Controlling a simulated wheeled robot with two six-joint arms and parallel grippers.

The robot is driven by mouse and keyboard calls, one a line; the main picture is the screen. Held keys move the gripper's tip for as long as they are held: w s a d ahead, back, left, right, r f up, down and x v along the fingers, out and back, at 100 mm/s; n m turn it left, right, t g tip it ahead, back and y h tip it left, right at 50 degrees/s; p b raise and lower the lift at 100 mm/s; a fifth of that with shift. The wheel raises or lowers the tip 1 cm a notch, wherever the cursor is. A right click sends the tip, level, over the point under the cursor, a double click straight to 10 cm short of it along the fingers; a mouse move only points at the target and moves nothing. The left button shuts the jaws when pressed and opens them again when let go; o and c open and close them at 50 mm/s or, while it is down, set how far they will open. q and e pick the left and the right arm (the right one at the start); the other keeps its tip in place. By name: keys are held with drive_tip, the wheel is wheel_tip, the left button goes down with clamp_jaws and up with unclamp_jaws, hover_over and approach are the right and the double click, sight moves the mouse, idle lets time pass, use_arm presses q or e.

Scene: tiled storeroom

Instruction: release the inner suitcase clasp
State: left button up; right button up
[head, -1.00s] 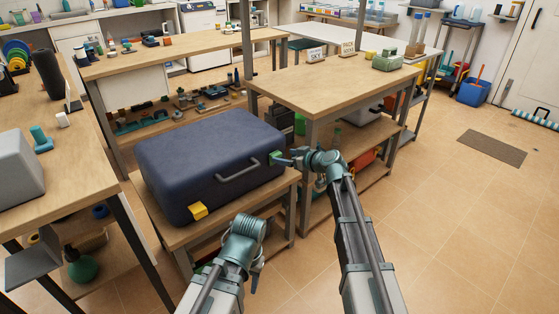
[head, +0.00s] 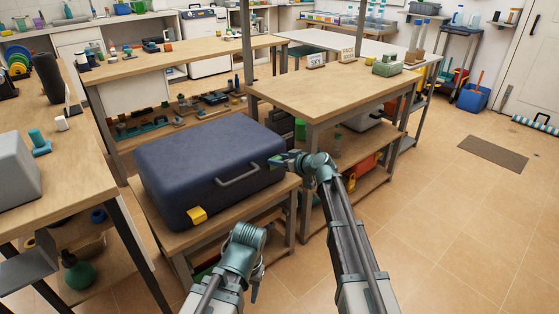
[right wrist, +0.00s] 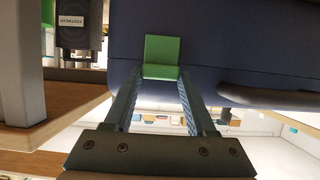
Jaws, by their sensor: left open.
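A dark blue suitcase (head: 190,160) lies flat on a low wooden bench. It has a grey handle on its front side, a yellow clasp (head: 196,215) near the left front corner and a green clasp (head: 276,160) near the right end. My right gripper (head: 281,162) is at the green clasp. In the right wrist view, my right gripper's fingertips (right wrist: 161,76) are on both sides of the green clasp (right wrist: 162,52), with no clear gap seen. My left gripper (head: 255,290) hangs low in front of the bench, apart from the suitcase, its fingers partly hidden.
The bench (head: 205,237) has a narrow bare front edge. A taller wooden table (head: 325,90) stands behind and to the right, with a lower shelf holding things. Another table (head: 60,185) stands at the left. The tiled floor at the right is open, with a brown mat (head: 493,153).

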drive_tip(key=c, duration=0.5)
drive_tip(key=shift+s+d+f+t+y+b, duration=0.35)
drive_tip(key=shift+f+t+y+b, duration=0.35)
drive_tip(key=shift+b, duration=2.1)
drive_tip(key=shift+s+d+f+t+y+b, duration=0.3)
drive_tip(key=shift+t+y+b, duration=0.7)
drive_tip(key=shift+b, duration=1.75)
drive_tip(key=shift+s+d+f+t+y+b, duration=0.2)
drive_tip(key=shift+s+f+t+y+b, duration=0.7)
drive_tip(key=shift+b, duration=1.9)
drive_tip(key=shift+w+r+t+h, duration=0.25)
drive_tip(key=shift+w+t+h, duration=0.05)
drive_tip(key=shift+w+h, duration=0.1)
drive_tip(key=o, duration=1.4)
drive_tip(key=shift+c, duration=0.2)
drive_tip(key=b+v, duration=0.3)
drive_tip(key=v, duration=1)
drive_tip(key=shift+s+d, duration=0.2)
drive_tip(key=shift+s, duration=0.15)
